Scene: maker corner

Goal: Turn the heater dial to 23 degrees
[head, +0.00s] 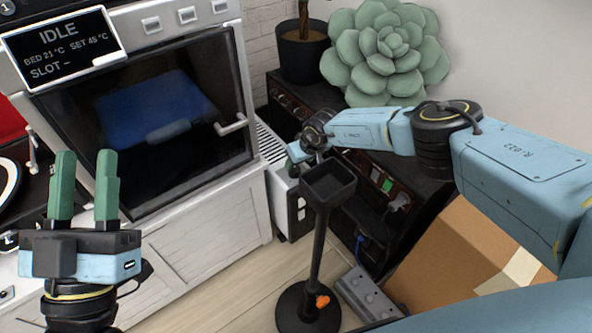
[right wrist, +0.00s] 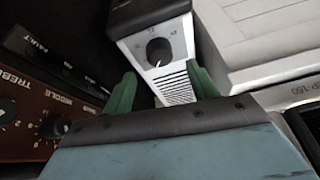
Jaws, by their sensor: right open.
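The heater dial (right wrist: 158,50) is a round black knob on the narrow white face of the heater (right wrist: 172,78) in the right wrist view. Its pale pointer mark is at the knob's lower edge in the picture; the scale marks are too small to read. My right gripper (right wrist: 161,70) is open, its green fingers either side of the heater face. The knob lies beyond the fingertips, not gripped. In the head view the white heater (head: 286,200) stands right of the oven cabinet, its dial not discernible. My left gripper (head: 86,155) is open and empty, fingers up, at the left.
A black stand with a square tray (head: 328,185) rises before the heater. A dark amplifier (head: 385,190), a cardboard box (head: 470,245) and a grey pedal (head: 366,293) lie to the right. The oven (head: 150,120) is left of the heater. Some floor is clear.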

